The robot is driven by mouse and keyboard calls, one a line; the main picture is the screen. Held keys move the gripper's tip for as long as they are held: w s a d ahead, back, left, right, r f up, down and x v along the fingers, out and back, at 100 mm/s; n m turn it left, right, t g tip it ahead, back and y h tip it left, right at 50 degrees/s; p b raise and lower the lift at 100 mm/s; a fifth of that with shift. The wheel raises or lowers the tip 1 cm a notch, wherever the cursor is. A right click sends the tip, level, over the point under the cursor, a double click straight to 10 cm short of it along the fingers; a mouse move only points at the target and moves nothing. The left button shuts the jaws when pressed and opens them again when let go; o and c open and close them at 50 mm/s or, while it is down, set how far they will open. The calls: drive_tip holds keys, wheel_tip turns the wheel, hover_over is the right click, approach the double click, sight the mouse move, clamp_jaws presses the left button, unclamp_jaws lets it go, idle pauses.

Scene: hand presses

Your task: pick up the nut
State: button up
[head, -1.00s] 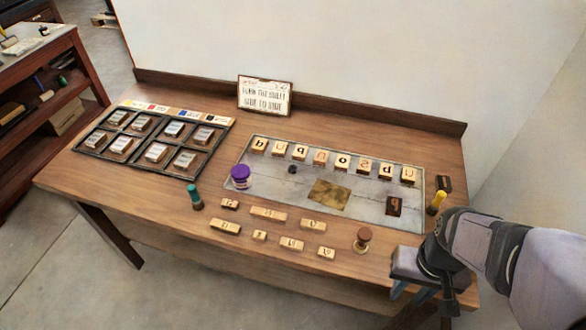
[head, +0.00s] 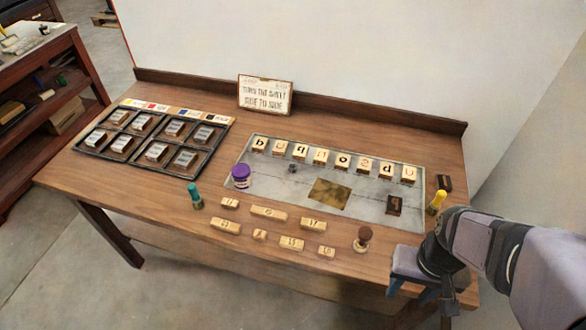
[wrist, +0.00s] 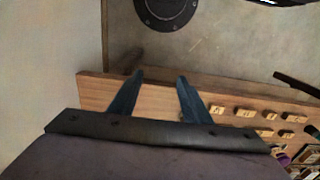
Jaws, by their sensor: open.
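The nut looks to be the small dark grey piece (head: 292,168) on the grey metal plate (head: 375,178), below the row of letter blocks; it is too small to make out its shape. It is apart from the things around it. I cannot make it out in the wrist view. My gripper (head: 413,293) is at the front right edge of the table, far to the right of that piece. In the wrist view my gripper (wrist: 159,78) has its two fingers apart, with nothing between them.
Letter blocks (head: 320,156) line the plate's back. A purple-topped jar (head: 241,176), brass sheet (head: 328,193) and dark block (head: 394,204) are on it. Wooden blocks (head: 269,213), a teal-topped piece (head: 195,195), brown-knobbed stamp (head: 363,238) and yellow-topped piece (head: 437,201) stand around. A black tray (head: 152,165) lies left.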

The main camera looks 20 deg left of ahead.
drive_tip(key=shift+r, duration=0.15)
wheel_tip(320, 180, up, 5)
drive_tip(key=w+a+f+n+t+b, duration=0.1)
drive_tip(key=w+a+t+b, duration=0.2)
drive_tip(key=w, duration=0.7)
drive_tip(key=w+a+f+n+t+b, duration=0.1)
drive_tip(key=w+a+n+t, duration=0.3)
drive_tip(key=w, duration=0.6)
drive_tip(key=w+a+n+t+y+b, duration=0.15)
drive_tip(key=w+a+y, duration=0.35)
drive_tip(key=a, duration=0.7)
drive_tip(key=w+a+t+y+b, duration=0.2)
drive_tip(key=w+a, duration=0.4)
drive_tip(key=a, duration=0.7)
approach(293, 167)
drive_tip(key=shift+w+a+r, duration=0.15)
drive_tip(key=shift+w+r, duration=0.4)
drive_tip(key=shift+f, duration=0.6)
drive_tip(key=shift+p+x, duration=1.45)
drive_tip(key=shift+x, duration=2.25)
